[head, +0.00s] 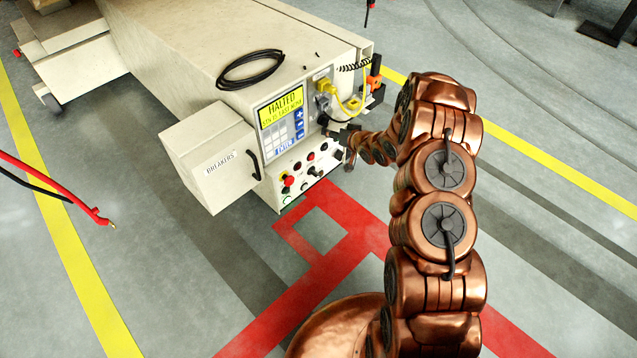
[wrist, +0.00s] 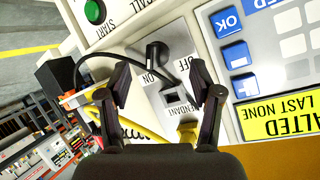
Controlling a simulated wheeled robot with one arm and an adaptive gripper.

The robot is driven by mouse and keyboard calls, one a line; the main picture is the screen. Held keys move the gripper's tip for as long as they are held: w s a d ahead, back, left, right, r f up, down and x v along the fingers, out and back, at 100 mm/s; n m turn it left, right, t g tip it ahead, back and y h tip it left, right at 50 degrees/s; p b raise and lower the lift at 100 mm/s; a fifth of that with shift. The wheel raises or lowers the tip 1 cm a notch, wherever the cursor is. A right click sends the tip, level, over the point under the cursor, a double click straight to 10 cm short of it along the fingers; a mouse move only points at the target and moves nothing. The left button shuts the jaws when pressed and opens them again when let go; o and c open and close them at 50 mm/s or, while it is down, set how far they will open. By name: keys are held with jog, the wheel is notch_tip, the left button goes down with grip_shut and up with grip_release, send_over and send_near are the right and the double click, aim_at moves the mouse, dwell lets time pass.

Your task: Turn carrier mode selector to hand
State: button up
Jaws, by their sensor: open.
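The carrier (head: 190,55) is a long cream cabinet with a control end facing me. Its lower panel (head: 305,172) carries several small buttons and knobs; I cannot tell which is the mode selector, as no HAND label is readable. My gripper (head: 333,128) is at the upper right of this end, partly hidden by its own links. In the wrist view my gripper (wrist: 163,85) is open and empty, its fingers in front of a grey plate marked ON and PENDANT.
A display (head: 282,108) reads HALTED. A BREAKERS box (head: 212,165) juts out at left. A yellow cable (head: 345,102) hangs beside my gripper. A green button (wrist: 95,12) is at the wrist view's top left.

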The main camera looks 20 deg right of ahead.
notch_tip(320, 180, down, 11)
jog(key=s+t+y+b, duration=0.1)
jog(key=s+y+b, duration=0.1)
jog(key=b, duration=0.2)
jog(key=m+t+y+b, duration=0.2)
jog(key=y+b, duration=0.1)
jog(key=b, duration=0.2)
send_near(319, 177)
jog(key=x, duration=0.3)
jog(key=shift+b+x, duration=1.35)
jog(key=shift+x, duration=2.3)
jog(key=shift+d, duration=0.1)
jog(key=c, duration=1.1)
jog(key=shift+c, duration=0.2)
